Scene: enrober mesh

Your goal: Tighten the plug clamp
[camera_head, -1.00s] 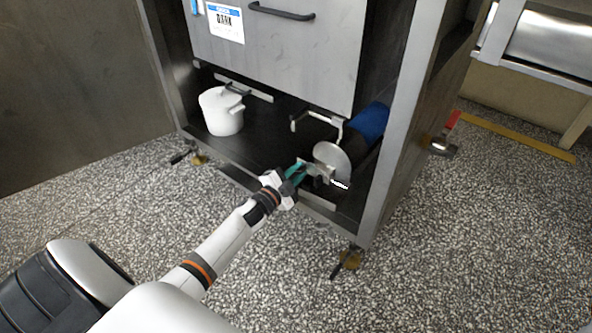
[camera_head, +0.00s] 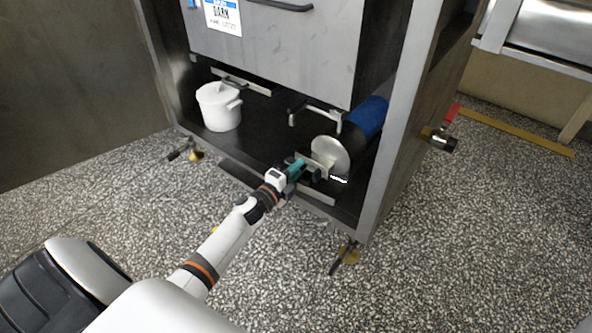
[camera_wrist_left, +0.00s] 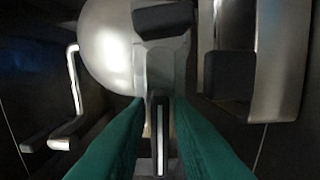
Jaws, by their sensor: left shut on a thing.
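The plug clamp shows as a round metal disc (camera_head: 329,153) with a small metal fitting on its front, at the end of a blue cylinder (camera_head: 367,117) low in the cabinet. My left gripper (camera_head: 301,165) with teal fingers is at the front of the disc, shut on the clamp's handle. In the left wrist view the fingers (camera_wrist_left: 160,125) lie on both sides of a narrow grey handle (camera_wrist_left: 160,108). Behind it are a dark block and the pale disc (camera_wrist_left: 105,45). The far side of the clamp is hidden. My right gripper is not in view.
A bent metal bracket (camera_head: 318,112) is above the disc. The cabinet's right post (camera_head: 398,125) stands close to the clamp.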

